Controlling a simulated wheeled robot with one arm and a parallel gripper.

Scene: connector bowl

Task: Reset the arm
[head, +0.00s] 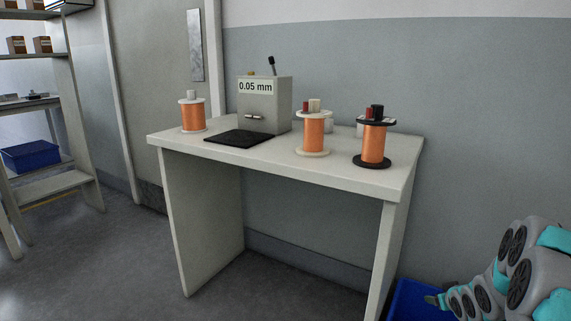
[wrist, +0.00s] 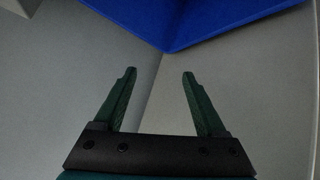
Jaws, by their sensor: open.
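My arm shows at the lower right of the head view, grey and teal, folded low beside the table. My gripper (wrist: 160,75) is seen in the wrist view with its two dark green fingers apart and nothing between them. In the head view its end is small, near the blue bin (head: 415,302) at the bottom edge. In the wrist view a blue surface (wrist: 190,22), likely that bin, lies beyond the fingertips, apart from them.
A white table (head: 290,165) holds copper wire spools (head: 193,115), (head: 313,133), (head: 374,143), a grey box labelled 0.05 mm (head: 265,106) and a black mat (head: 238,137). A shelf (head: 60,100) with a blue crate (head: 30,155) stands at left. Floor between is clear.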

